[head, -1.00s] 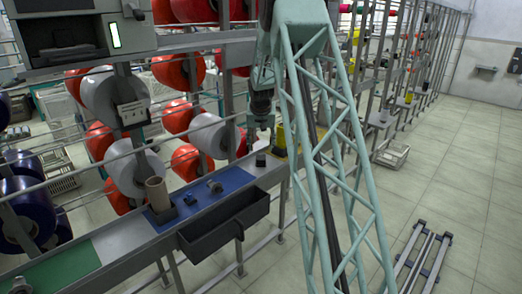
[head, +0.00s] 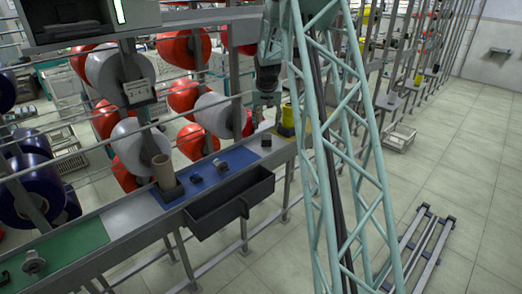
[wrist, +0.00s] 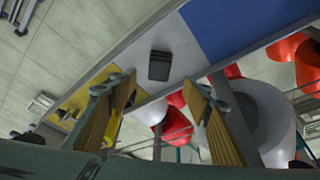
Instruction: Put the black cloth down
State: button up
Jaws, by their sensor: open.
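The black cloth (wrist: 160,65) looks like a small dark folded block. In the wrist view it lies on the bare grey part of the bench, between the yellow and blue areas. In the head view the black cloth (head: 266,140) shows as a small dark piece on the bench, just right of the blue mat. My gripper (wrist: 162,88) is open, its two wooden-looking fingers spread wide with nothing between them. The cloth lies beyond the fingertips, apart from them. In the head view my gripper (head: 264,103) hangs above the cloth, partly hidden by railings.
The blue mat (head: 236,158) carries small dark parts and a brown tube (head: 163,171) in a dark holder. A black bin (head: 230,202) hangs on the bench's front. A yellow container (head: 287,118) stands right of the cloth. Red and white bobbins fill the rack behind. The floor at right is mostly clear.

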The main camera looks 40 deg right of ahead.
jog(key=s+a+r+n, duration=0.1)
jog(key=s+a+r, duration=0.65)
jog(key=a, duration=0.35)
jog(key=s+a+r+n+y, duration=0.1)
jog(key=s+a+r+n, duration=0.1)
jog(key=s+a+r, duration=0.6)
jog(key=s+a+r+n, duration=0.1)
jog(key=s+a+r, duration=0.4)
jog(key=a+r, duration=0.65)
jog(key=s+a+n, duration=0.1)
jog(key=s+a, duration=0.5)
jog(key=s, duration=0.6)
jog(key=s+a+f+n+y, duration=0.1)
jog(key=s+a, duration=0.6)
jog(key=s, duration=0.6)
jog(key=s+a+n, duration=0.2)
jog(key=s+a, duration=0.5)
jog(key=s, duration=0.5)
jog(key=shift+s+a+f+y, duration=0.15)
jog(key=shift+s+a+y, duration=0.1)
jog(key=shift+y, duration=0.15)
